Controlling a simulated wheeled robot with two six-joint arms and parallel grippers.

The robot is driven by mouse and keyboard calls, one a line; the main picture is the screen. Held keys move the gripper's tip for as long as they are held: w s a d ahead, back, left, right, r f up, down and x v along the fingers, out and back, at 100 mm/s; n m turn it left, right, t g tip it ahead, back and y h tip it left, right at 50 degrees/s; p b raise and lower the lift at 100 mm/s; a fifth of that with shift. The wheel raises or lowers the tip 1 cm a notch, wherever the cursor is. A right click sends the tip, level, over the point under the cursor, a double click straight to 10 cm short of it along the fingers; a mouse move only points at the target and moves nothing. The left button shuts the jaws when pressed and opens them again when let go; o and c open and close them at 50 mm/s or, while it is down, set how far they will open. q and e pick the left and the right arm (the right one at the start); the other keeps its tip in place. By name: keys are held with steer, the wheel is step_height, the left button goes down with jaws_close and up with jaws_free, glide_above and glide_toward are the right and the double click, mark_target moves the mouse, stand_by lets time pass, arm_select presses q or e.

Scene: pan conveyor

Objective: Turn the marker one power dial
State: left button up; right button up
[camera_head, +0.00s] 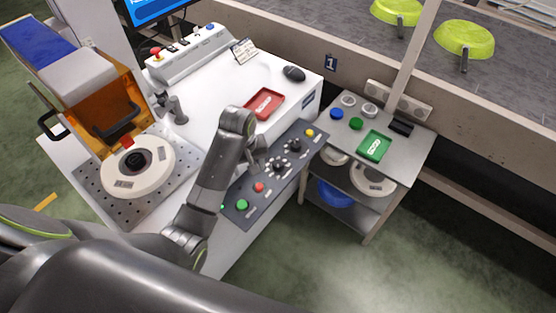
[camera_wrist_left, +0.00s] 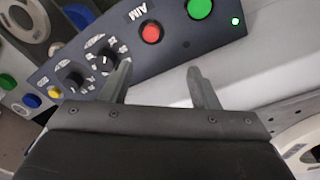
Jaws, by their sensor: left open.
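The dark control panel (camera_head: 237,189) of the white machine carries two black dials. The nearer dial (camera_head: 279,163) and the farther dial (camera_head: 294,145) also show in the left wrist view, one (camera_wrist_left: 104,61) close to a fingertip and the other (camera_wrist_left: 75,80) farther left. The print beside them is too small to tell which one is power. My left gripper (camera_wrist_left: 159,73) is open and empty, its fingers over the panel edge. One finger overlaps the view close to the nearer dial; I cannot tell whether they touch. My right gripper is not in view.
The panel also bears a green button (camera_head: 242,204), a red button (camera_head: 258,187) and a yellow button (camera_head: 310,132). A red tray (camera_head: 264,103) and a black mouse (camera_head: 294,74) lie on the white top. A metal cart (camera_head: 408,149) stands at the right.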

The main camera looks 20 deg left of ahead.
arm_select(q)
steer(key=w+d+r+n+g, duration=0.1)
steer(key=w+d+r+n, duration=0.1)
steer(key=w+d+r, duration=0.55)
steer(key=b, duration=0.4)
glide_toward(278, 163)
steer(key=shift+n, duration=0.3)
step_height(278, 163, down, 9)
steer(key=shift+r, duration=0.1)
steer(key=shift+c, duration=0.3)
steer(key=c, duration=0.9)
steer(key=shift+w+r, duration=0.1)
steer(key=shift+p, duration=0.3)
